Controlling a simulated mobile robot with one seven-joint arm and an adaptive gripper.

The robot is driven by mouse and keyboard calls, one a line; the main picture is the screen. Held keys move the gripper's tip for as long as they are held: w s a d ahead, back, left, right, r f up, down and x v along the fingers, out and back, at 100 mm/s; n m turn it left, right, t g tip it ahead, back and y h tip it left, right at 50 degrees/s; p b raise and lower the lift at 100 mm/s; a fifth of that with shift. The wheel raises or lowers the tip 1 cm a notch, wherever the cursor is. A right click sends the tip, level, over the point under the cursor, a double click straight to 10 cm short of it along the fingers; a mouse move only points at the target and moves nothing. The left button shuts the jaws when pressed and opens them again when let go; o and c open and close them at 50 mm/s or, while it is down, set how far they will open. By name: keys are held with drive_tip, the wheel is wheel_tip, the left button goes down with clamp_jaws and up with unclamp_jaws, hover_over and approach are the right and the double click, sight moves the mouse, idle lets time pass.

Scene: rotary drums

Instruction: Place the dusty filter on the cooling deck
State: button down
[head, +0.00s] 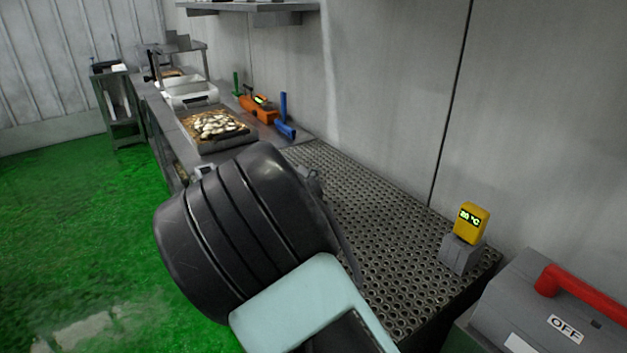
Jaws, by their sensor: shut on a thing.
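The cooling deck (400,262) is a long dark bench top full of round holes along the wall. My dark ribbed arm and its pale blue link cover its near left part. Only a small grey piece of my gripper (314,181) shows past the arm, above the deck's left side; the fingertips are hidden. A thin dark grey edge (345,243) runs down beside the arm over the deck; it looks like part of the dusty filter in my shut gripper. Most of the filter is hidden, and I cannot tell whether it touches the deck.
A yellow display (470,222) on a grey block stands at the deck's right end. A grey box with a red handle (585,293) and an OFF label is at lower right. A tray of pale pieces (214,138) and orange and blue tools (258,108) lie beyond. The deck's middle is clear.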

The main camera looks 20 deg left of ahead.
drive_tip(key=shift+r, duration=0.15)
drive_tip(key=c, duration=1.9)
unclamp_jaws()
drive_tip(key=shift+s, duration=0.4)
drive_tip(key=s, duration=0.3)
drive_tip(key=s+r, duration=0.1)
drive_tip(key=s, duration=0.3)
drive_tip(key=s+d, duration=0.1)
drive_tip(key=s, duration=0.3)
drive_tip(key=shift+s+r, duration=0.1)
drive_tip(key=shift+r, duration=0.2)
